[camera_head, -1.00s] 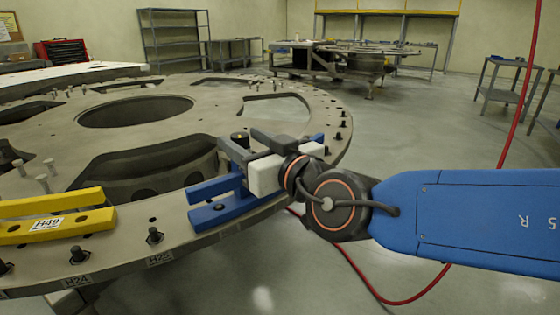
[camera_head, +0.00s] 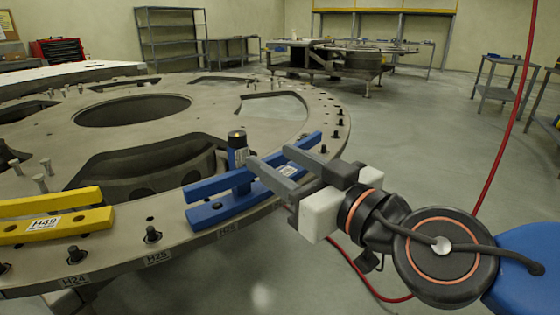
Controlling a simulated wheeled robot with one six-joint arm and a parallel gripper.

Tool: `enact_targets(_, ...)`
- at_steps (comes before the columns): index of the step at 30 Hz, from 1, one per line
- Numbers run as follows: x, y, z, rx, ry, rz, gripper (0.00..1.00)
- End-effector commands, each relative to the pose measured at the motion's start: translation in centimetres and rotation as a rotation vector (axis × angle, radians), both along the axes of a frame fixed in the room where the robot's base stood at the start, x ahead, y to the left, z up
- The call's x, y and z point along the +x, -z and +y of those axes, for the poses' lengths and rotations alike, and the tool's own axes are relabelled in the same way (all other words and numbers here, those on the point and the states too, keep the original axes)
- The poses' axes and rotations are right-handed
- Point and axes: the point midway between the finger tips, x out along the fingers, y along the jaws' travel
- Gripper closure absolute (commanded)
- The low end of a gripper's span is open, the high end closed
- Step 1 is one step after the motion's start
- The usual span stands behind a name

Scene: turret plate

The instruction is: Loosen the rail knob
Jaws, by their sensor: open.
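A blue rail (camera_head: 218,208) is mounted on the rim of the turret plate (camera_head: 190,236), its far end (camera_head: 304,148) reaching right behind my gripper.
A yellow rail (camera_head: 60,222) labelled H49 sits on the rim at left. Bolts such as this one (camera_head: 152,234) stand along the rim. A red hose (camera_head: 500,150) hangs at right and runs under my arm.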

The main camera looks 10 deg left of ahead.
Motion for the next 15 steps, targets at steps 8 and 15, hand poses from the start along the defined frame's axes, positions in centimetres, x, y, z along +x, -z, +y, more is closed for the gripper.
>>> enact_targets(8, -0.1, 0.0, 0.0, 0.000, 0.000, 0.000, 0.52)
enact_targets(15, 1.0, -1.2, 1.3, 0.033, 0.046, -0.001, 0.52)
